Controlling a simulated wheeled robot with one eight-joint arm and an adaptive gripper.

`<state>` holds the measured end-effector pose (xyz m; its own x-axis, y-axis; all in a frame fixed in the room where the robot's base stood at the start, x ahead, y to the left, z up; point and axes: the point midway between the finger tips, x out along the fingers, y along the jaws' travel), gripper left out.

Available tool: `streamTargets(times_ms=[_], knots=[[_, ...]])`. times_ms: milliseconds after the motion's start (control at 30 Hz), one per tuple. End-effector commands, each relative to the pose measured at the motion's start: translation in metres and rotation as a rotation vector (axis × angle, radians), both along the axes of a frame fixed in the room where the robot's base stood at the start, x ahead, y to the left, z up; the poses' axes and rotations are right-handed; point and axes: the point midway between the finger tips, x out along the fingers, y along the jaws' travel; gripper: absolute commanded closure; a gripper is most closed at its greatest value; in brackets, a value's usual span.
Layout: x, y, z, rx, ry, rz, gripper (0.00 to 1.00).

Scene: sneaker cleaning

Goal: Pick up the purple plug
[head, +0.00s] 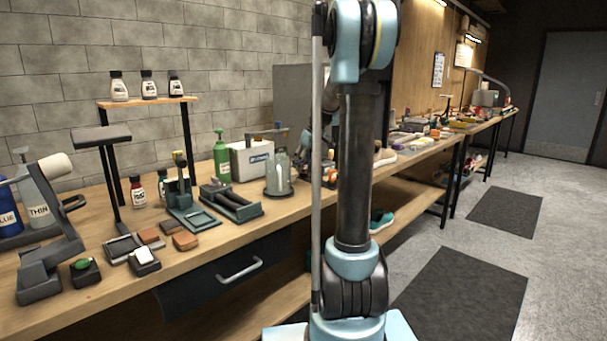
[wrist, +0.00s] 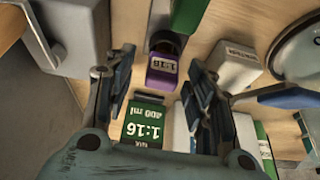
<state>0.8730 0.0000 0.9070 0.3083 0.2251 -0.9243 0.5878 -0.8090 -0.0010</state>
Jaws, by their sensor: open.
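My gripper (wrist: 160,64) is open, one finger on each side of the purple piece in the picture. Whether the fingers are level with it or above it, I cannot tell. Nothing is seen held. In the head view, my arm column hides much of the bench behind it, and I cannot make out the purple piece.
A green-labelled container (wrist: 143,122) lies close below the purple piece, with white boxes (wrist: 233,65) to the right and a grey block (wrist: 72,38) to the left. In the head view, a green bottle (head: 222,160) and a metal canister (head: 279,176) stand on the crowded bench.

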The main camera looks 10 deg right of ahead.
Motion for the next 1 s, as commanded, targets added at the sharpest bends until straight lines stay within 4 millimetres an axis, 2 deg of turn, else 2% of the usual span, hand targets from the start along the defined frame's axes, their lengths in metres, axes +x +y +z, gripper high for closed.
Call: streamTargets(times_ms=[267, 333, 467, 500, 833, 1000], knots=[[0.001, 0.001, -0.003, 0.0, 0.0, 0.0, 0.5], [0.001, 0.001, -0.003, 0.0, 0.0, 0.0, 0.61], [0.001, 0.001, -0.003, 0.0, 0.0, 0.0, 0.91], [0.001, 0.001, -0.003, 0.0, 0.0, 0.0, 0.95], [0.001, 0.001, -0.002, 0.0, 0.0, 0.0, 0.95], [0.001, 0.001, 0.014, 0.0, 0.0, 0.0, 0.95]])
